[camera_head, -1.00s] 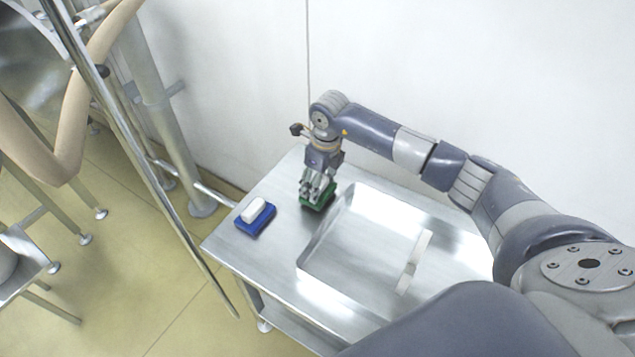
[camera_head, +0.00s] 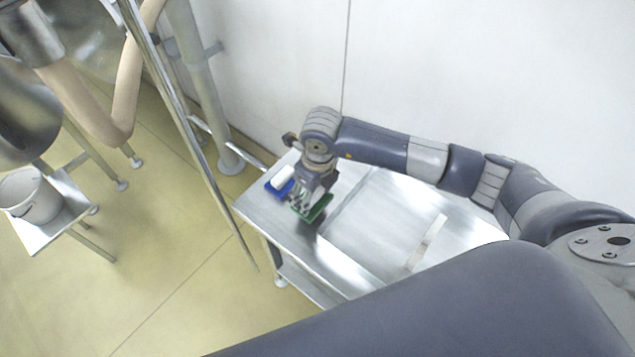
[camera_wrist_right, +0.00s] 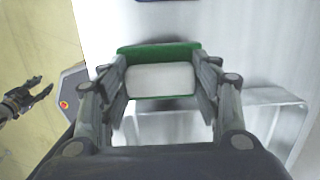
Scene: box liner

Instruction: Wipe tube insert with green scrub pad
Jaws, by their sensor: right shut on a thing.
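My right gripper (camera_head: 312,196) is shut on the green scrub pad (camera_head: 320,211). The right wrist view shows its fingers (camera_wrist_right: 160,88) on either side of the pad's white block, with the green pad (camera_wrist_right: 160,51) beyond. The pad appears to be held a little above the metal table, left of its recessed tray. My left gripper (camera_wrist_right: 22,98) shows only at the left edge of the right wrist view, with its fingers apart and empty. A curved beige tube (camera_head: 125,95) stands at upper left; I cannot tell whether it is the tube insert.
A blue pad with a white block (camera_head: 280,180) lies on the metal table (camera_head: 252,212) beside my gripper. A white bar (camera_head: 427,243) lies across the tray. A slanting metal pole (camera_head: 190,140) stands left of the table.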

